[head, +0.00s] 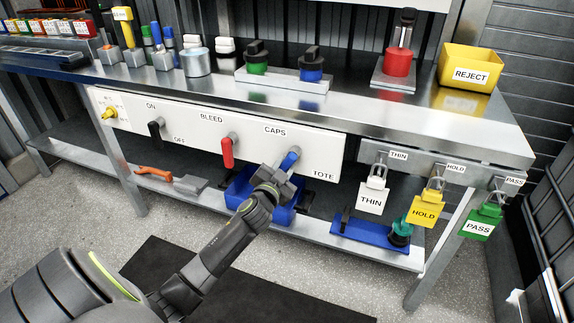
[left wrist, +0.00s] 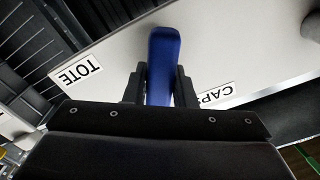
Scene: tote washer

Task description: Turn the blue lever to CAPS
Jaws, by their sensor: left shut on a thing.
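The blue lever (head: 291,159) is on the white panel (head: 200,140), with the CAPS label (head: 275,130) above and to its left and the TOTE label (head: 323,176) to its lower right. Its handle slants down and left from the pivot. My left gripper (head: 284,171) is shut on the handle's lower part. In the left wrist view the blue lever (left wrist: 164,55) stands between both fingers of my left gripper (left wrist: 161,85), with TOTE (left wrist: 75,70) on the left and CAPS (left wrist: 215,93) on the right, partly hidden. My right gripper is not in view.
A red lever (head: 227,152) and a black lever (head: 155,133) are left on the same panel. A blue bin (head: 240,187) sits on the shelf below my gripper. Padlocks with THIN (head: 372,197), HOLD and PASS tags hang at the right.

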